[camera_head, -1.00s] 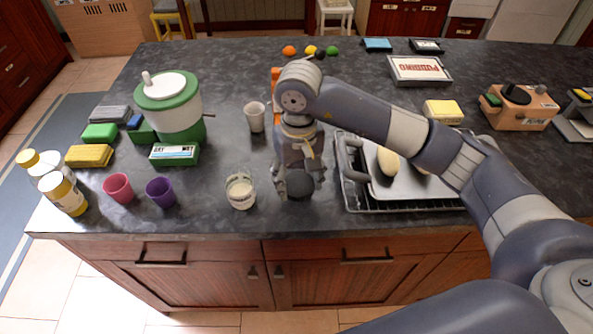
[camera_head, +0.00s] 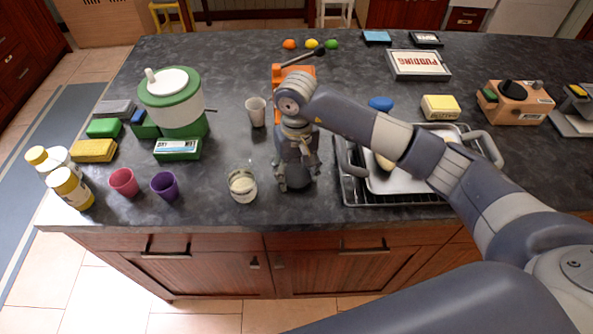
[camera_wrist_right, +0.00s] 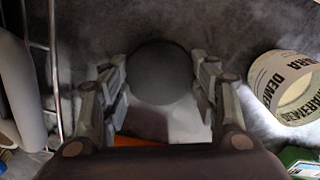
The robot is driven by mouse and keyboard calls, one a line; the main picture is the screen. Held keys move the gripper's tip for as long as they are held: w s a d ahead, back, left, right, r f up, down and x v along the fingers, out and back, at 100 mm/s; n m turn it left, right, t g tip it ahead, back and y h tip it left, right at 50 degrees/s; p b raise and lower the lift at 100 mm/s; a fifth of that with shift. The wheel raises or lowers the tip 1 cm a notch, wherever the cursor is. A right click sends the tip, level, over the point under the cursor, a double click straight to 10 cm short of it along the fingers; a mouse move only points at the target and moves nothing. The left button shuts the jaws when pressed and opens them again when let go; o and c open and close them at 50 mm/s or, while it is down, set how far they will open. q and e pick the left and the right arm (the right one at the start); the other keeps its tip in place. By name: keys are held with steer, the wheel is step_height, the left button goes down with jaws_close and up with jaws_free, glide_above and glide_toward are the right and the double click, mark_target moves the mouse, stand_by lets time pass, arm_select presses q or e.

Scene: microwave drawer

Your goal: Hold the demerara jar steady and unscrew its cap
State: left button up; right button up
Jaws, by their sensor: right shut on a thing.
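The fingers partly hide this piece in the head view. My left gripper is not in view.
A rack with a tray (camera_head: 402,185) is right of the gripper. Bare counter lies between the jar and the purple cup.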

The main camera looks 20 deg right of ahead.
mark_target(296, 176)
steer(key=o, duration=1.2)
steer(key=shift+r, duration=0.15)
steer(key=shift+w+r, duration=0.1)
steer(key=shift+r, duration=0.1)
step_height(296, 176, up, 12)
steer(key=b, duration=0.3)
steer(key=shift+f+b, duration=0.25)
steer(key=shift+b, duration=0.1)
